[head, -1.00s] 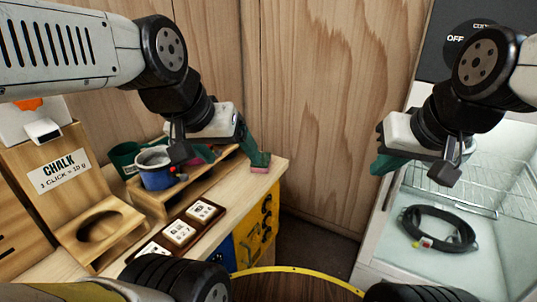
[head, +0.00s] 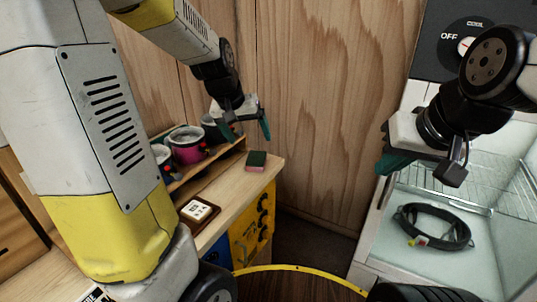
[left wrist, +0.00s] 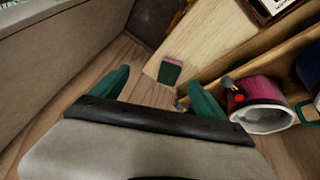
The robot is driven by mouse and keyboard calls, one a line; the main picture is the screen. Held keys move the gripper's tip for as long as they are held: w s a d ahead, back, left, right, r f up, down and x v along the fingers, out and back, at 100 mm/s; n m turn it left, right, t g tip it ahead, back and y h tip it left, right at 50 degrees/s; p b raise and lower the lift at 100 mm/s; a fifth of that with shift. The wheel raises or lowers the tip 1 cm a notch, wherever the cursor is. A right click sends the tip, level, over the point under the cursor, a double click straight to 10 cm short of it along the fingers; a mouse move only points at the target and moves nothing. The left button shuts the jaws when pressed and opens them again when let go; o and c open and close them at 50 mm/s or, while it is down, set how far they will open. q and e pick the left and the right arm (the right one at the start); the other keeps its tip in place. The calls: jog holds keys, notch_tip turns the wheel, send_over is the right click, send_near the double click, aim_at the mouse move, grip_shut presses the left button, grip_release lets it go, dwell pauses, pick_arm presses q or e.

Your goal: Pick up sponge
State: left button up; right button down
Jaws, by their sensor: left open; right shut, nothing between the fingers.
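The sponge (head: 256,161), green on top with a pink underside, lies on the right end of the wooden counter in the head view. It also shows in the left wrist view (left wrist: 170,70), beyond and between the fingers. My left gripper (head: 252,128) is open and empty, raised above the counter behind the sponge and apart from it. My right gripper (head: 388,164) is shut and empty over the front edge of the glass-sided unit at the right.
A wooden rack with several pots, one a pink pot (head: 187,144), stands left of the sponge. White tiles on a brown tray (head: 198,211) lie nearer. A black coil (head: 433,226) lies in the glass-sided unit. The counter around the sponge is clear.

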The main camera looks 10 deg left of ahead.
pick_arm(q)
jog(key=y, duration=0.2)
send_near(256, 158)
jog(key=shift+w+d+f+g, duration=0.1)
jog(key=shift+d+f+g, duration=0.2)
jog(key=shift+f, duration=0.3)
jog(key=x, duration=0.7)
jog(key=shift+w+a, duration=0.25)
jog(key=shift+w, duration=0.15)
jog(key=shift+w+f, duration=0.15)
jog(key=shift+f, duration=0.25)
jog(key=shift+f, duration=0.25)
jog(key=shift+c, duration=0.5)
jog(key=c, duration=1.5)
jog(key=shift+o, duration=0.2)
jog(key=shift+r, duration=0.1)
